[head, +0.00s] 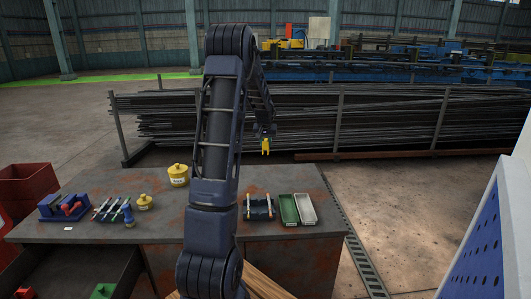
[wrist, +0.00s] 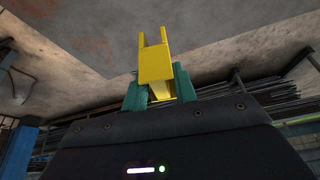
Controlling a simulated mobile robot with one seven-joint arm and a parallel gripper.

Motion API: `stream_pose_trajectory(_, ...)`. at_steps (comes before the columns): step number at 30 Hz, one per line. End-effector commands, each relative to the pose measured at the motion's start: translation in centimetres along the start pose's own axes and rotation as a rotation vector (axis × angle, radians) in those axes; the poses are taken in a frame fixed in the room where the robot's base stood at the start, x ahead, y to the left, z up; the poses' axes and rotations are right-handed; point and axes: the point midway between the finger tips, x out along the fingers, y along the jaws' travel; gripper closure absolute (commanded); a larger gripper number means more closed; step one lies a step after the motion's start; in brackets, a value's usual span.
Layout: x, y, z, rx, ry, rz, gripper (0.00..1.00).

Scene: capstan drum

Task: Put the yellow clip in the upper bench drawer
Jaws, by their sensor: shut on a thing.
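The yellow clip (head: 266,147) is in my gripper (head: 265,136), held in the air beyond the far edge of the bench (head: 160,228). In the wrist view the yellow clip (wrist: 155,66) stands between two teal fingers, with its two-pronged end pointing away from my gripper. An open drawer (head: 75,262) shows at the bench's front left, with a green thing (head: 103,291) and a red thing in it. The frame edge cuts it off, and I cannot tell whether it is the upper one.
Yellow pots (head: 178,175), a blue rack with red parts (head: 62,207), and several tools lie on the bench's left. A green tray (head: 288,209) and a pale tray (head: 305,209) are on its right. Long bars (head: 390,125) are racked behind. A blue perforated panel (head: 485,250) stands at right.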

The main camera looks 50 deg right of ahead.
Motion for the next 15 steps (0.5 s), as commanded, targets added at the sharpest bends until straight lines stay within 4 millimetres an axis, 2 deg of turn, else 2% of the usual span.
stream_pose_trajectory(3,-0.9,0.0,-0.3,0.000,0.000,0.000,0.94)
stream_pose_trajectory(12,-1.5,0.0,-0.6,0.000,0.001,0.000,0.94)
stream_pose_trajectory(15,-2.4,0.0,-1.1,0.000,0.002,0.000,0.94)
